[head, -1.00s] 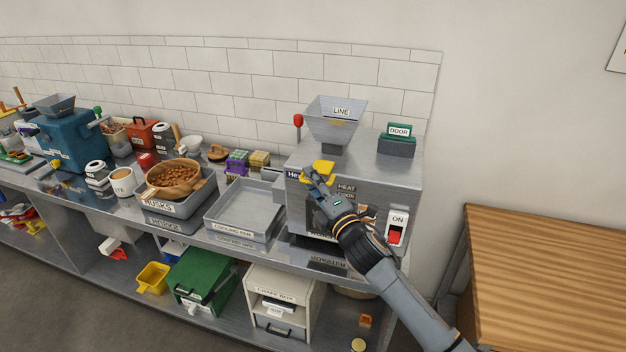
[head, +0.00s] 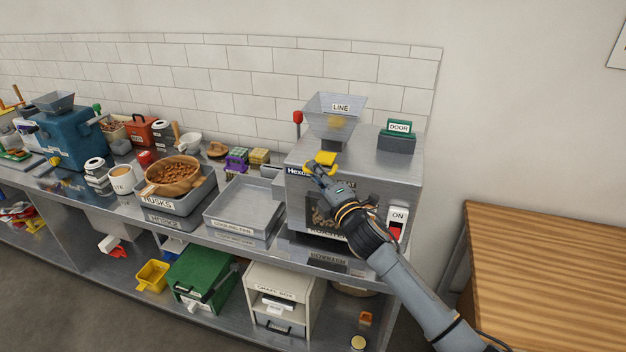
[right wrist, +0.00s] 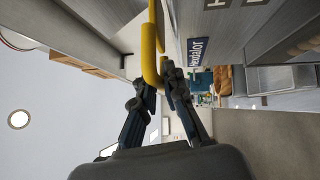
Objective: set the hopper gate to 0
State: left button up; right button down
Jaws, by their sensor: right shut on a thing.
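The grey hopper (head: 335,108), labelled LINE, stands on top of the metal roaster (head: 300,195). A yellowish patch shows low on the hopper's front. A yellow handle (head: 325,158) sits at the roaster's upper front edge, below the hopper. My right gripper (head: 316,168) is shut on this handle, coming from the front right. In the right wrist view the fingertips (right wrist: 167,82) close on the bent end of the yellow bar (right wrist: 151,50). No gate scale or 0 mark is readable. My left gripper is out of view.
A red-knobbed lever (head: 297,118) stands left of the hopper, and a green DOOR block (head: 398,128) right of it. A red ON switch (head: 395,232) is on the roaster's front, close to my arm. An empty cooling pan (head: 231,222) lies left. The wooden table (head: 560,270) is clear.

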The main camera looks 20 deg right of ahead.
jog(key=shift+w+d, duration=0.2)
jog(key=shift+w, duration=0.15)
jog(key=c, duration=1.4)
grip_release()
jog(key=shift+s, duration=0.1)
jog(key=v, duration=1.2)
